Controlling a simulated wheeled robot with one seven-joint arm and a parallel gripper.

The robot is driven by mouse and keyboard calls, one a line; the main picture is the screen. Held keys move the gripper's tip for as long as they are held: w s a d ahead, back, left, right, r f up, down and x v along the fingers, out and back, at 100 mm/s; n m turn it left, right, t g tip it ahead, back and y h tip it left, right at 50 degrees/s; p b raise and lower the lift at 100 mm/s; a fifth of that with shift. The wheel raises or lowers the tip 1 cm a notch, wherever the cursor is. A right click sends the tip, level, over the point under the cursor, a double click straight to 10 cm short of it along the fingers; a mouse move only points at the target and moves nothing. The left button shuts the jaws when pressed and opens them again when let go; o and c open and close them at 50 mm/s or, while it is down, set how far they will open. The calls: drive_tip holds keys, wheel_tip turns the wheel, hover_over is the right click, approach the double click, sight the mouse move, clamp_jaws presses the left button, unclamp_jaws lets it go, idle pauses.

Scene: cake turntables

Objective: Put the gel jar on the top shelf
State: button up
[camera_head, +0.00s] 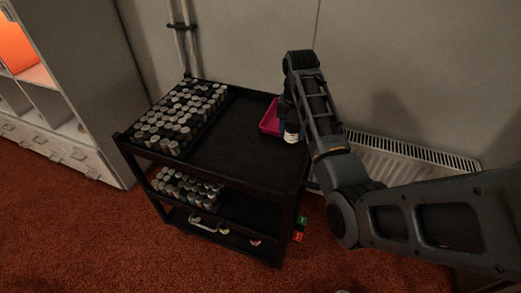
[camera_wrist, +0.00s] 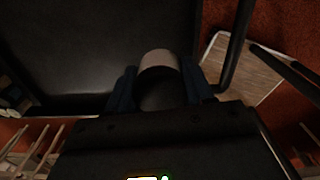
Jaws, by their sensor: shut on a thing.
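My gripper (camera_head: 288,121) is over the right part of a black three-tier cart's top shelf (camera_head: 228,145). It is shut on a small jar with a pale end (camera_head: 291,137), taken to be the gel jar. In the wrist view, the blue fingers of my gripper (camera_wrist: 160,84) are on both sides of the jar (camera_wrist: 160,60), which has a pale rim and a dark middle. The bare black top shelf (camera_wrist: 85,45) lies beyond it. I cannot tell whether the jar touches the shelf.
Rows of grey-capped jars (camera_head: 180,115) fill the left of the top shelf. More jars (camera_head: 187,187) stand on the middle shelf. A pink bin (camera_head: 269,117) is right beside my gripper. A radiator (camera_head: 405,158) and wall are behind. The middle of the top shelf is clear.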

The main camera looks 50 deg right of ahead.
hover_over(262, 168)
wheel_tip(262, 168, down, 6)
drive_tip(key=shift+w+r+p, duration=0.1)
drive_tip(key=shift+p, duration=0.3)
drive_tip(key=shift+f, duration=2.05)
drive_tip(key=shift+f, duration=0.15)
drive_tip(key=o, duration=1.2)
wheel_tip(262, 168, up, 12)
drive_tip(key=shift+r, duration=0.2)
